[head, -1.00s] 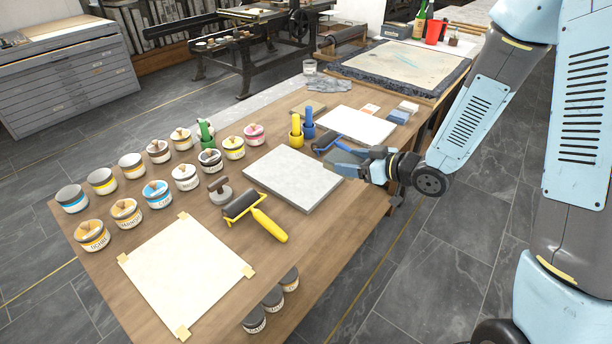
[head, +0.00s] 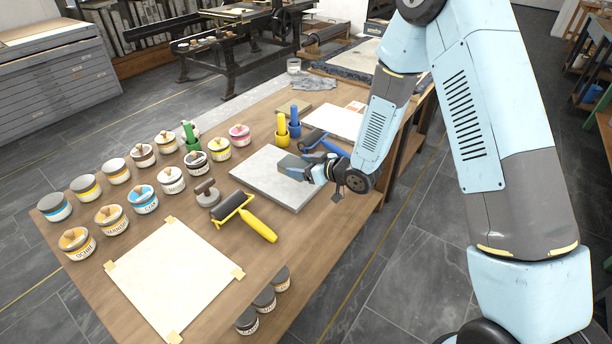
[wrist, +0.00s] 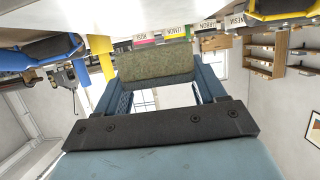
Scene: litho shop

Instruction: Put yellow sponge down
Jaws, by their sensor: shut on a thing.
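The sponge (wrist: 156,64) shows in the wrist view as a dull olive-yellow block between the two blue fingers. My gripper (head: 297,167) is shut on it, with a finger on each end. In the head view my gripper is over the right part of the pale grey stone slab (head: 262,176), low and near its surface. There the sponge is mostly hidden by the fingers. I cannot tell whether it touches the slab.
A black roller with yellow handle (head: 232,208) lies left of the slab's near corner. A blue-handled roller (head: 318,139) lies close behind my gripper. Several ink cans (head: 172,180) fill the left side.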

